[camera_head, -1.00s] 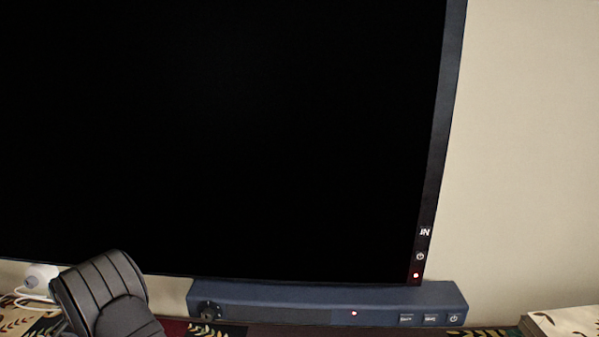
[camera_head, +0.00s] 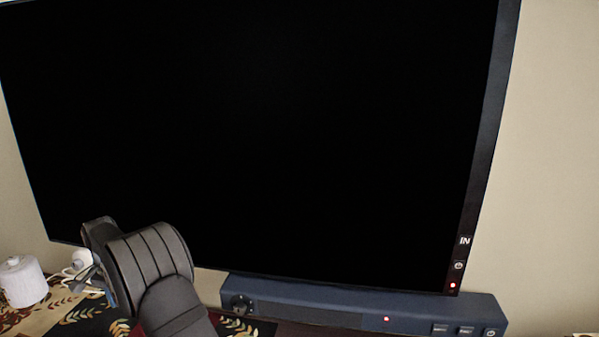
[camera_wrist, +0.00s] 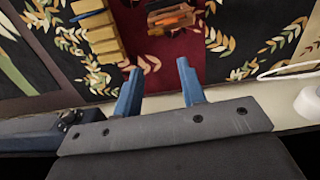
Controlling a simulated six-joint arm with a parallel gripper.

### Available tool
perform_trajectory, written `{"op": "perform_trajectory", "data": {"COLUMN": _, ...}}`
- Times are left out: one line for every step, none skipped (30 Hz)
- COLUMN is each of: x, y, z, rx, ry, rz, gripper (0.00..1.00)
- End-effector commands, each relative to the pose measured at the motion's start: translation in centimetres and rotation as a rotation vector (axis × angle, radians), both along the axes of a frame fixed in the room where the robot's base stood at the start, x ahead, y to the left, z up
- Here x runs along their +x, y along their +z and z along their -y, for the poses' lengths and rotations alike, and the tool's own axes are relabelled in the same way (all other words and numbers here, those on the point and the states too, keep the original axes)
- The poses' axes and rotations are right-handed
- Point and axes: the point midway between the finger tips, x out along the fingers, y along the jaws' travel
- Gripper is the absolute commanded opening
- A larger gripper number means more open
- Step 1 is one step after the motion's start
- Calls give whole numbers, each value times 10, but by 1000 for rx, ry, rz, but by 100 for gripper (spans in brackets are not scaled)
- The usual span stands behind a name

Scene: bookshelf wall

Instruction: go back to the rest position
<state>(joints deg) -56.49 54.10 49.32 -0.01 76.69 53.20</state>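My gripper (camera_wrist: 159,68) shows in the wrist view as two blue fingers spread apart, with nothing between them. They hang over a dark red and black table cloth with a leaf pattern (camera_wrist: 215,62). In the head view my dark grey arm stands at the lower left, in front of the screen's lower edge. The fingers are mostly hidden behind it there.
A large black screen (camera_head: 260,140) fills the back. A navy sound bar (camera_head: 350,305) lies below it. A white cylinder (camera_head: 22,282) stands at the far left. The wrist view shows a tan stepped wooden piece (camera_wrist: 102,38) and an orange-brown item (camera_wrist: 172,18) on the cloth.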

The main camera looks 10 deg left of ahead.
Motion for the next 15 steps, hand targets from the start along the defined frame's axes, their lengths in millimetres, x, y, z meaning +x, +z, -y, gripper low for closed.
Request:
{"op": "perform_trajectory", "data": {"x": 0, "y": -11, "z": 1, "rx": -3, "ry": 0, "rz": -2, "gripper": 37}}
{"op": "perform_trajectory", "data": {"x": 0, "y": -17, "z": 0, "rx": -2, "ry": 0, "rz": -1, "gripper": 37}}
{"op": "perform_trajectory", "data": {"x": 0, "y": -25, "z": 0, "rx": -2, "ry": 0, "rz": -2, "gripper": 37}}
{"op": "perform_trajectory", "data": {"x": 0, "y": -31, "z": 0, "rx": -2, "ry": 0, "rz": -1, "gripper": 37}}
{"op": "perform_trajectory", "data": {"x": 0, "y": -37, "z": 0, "rx": -2, "ry": 0, "rz": -2, "gripper": 37}}
{"op": "perform_trajectory", "data": {"x": 0, "y": -45, "z": 1, "rx": -2, "ry": 0, "rz": -2, "gripper": 37}}
{"op": "perform_trajectory", "data": {"x": 0, "y": -51, "z": 1, "rx": -2, "ry": 0, "rz": -1, "gripper": 37}}
{"op": "perform_trajectory", "data": {"x": 0, "y": -57, "z": 1, "rx": -2, "ry": 0, "rz": -1, "gripper": 37}}
{"op": "perform_trajectory", "data": {"x": 0, "y": -66, "z": 0, "rx": -2, "ry": 0, "rz": -1, "gripper": 37}}
{"op": "perform_trajectory", "data": {"x": 0, "y": -71, "z": 0, "rx": -1, "ry": 0, "rz": -1, "gripper": 37}}
{"op": "perform_trajectory", "data": {"x": 0, "y": -77, "z": 0, "rx": -1, "ry": 0, "rz": -1, "gripper": 37}}
{"op": "perform_trajectory", "data": {"x": 0, "y": -85, "z": 0, "rx": -1, "ry": 0, "rz": -1, "gripper": 37}}
{"op": "perform_trajectory", "data": {"x": 0, "y": -92, "z": 0, "rx": -1, "ry": 0, "rz": -1, "gripper": 37}}
{"op": "perform_trajectory", "data": {"x": 0, "y": -98, "z": 1, "rx": -2, "ry": 0, "rz": -2, "gripper": 37}}
{"op": "perform_trajectory", "data": {"x": 0, "y": -106, "z": 1, "rx": -1, "ry": 0, "rz": -1, "gripper": 37}}
